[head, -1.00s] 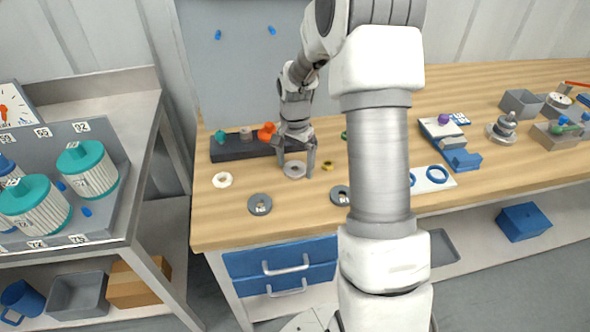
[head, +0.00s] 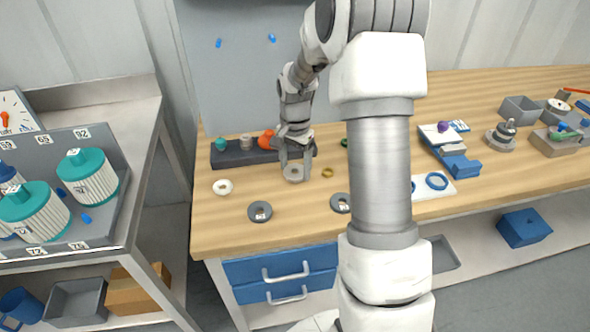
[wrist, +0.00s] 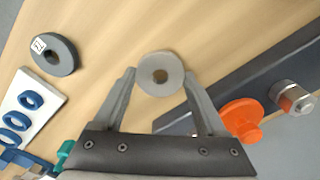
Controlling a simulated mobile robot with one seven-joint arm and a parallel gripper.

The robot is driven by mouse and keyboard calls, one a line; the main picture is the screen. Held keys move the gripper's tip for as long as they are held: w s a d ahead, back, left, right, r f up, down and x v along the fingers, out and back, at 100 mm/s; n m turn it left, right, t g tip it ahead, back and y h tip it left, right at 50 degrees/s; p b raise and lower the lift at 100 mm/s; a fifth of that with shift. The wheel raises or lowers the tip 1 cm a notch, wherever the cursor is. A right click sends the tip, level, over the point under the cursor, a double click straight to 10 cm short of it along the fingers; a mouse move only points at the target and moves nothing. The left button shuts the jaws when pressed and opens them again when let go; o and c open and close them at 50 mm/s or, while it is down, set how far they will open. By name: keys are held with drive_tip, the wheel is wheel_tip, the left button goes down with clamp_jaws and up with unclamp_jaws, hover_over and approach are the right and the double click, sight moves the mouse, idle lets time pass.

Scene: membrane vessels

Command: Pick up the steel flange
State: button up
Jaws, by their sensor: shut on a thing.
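The steel flange (head: 293,174) is a grey ring with a centre hole, near the middle of the wooden bench's left part. My gripper (head: 295,176) reaches down over it with one finger on each side. In the wrist view the flange (wrist: 160,62) sits between the fingertips of my gripper (wrist: 160,76), which are shut on its rim. I cannot tell whether it is clear of the bench top.
A dark rack (head: 232,156) with an orange part (head: 266,139) stands just behind. A white ring (head: 222,187), two dark labelled rings (head: 260,212) (head: 341,203) and a small yellow ring (head: 327,172) lie around. A plate with blue rings (head: 437,181) is to the right.

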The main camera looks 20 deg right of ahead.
drive_tip(key=r, duration=0.3)
drive_tip(key=shift+w+d+r, duration=0.1)
drive_tip(key=shift+d, duration=0.15)
drive_tip(key=w+d+r+p, duration=0.1)
drive_tip(key=d+r+p, duration=0.3)
drive_tip(key=d+r, duration=0.6)
drive_tip(key=shift+d+r+p, duration=0.2)
drive_tip(key=shift+d+p, duration=0.2)
drive_tip(key=shift+d, duration=0.15)
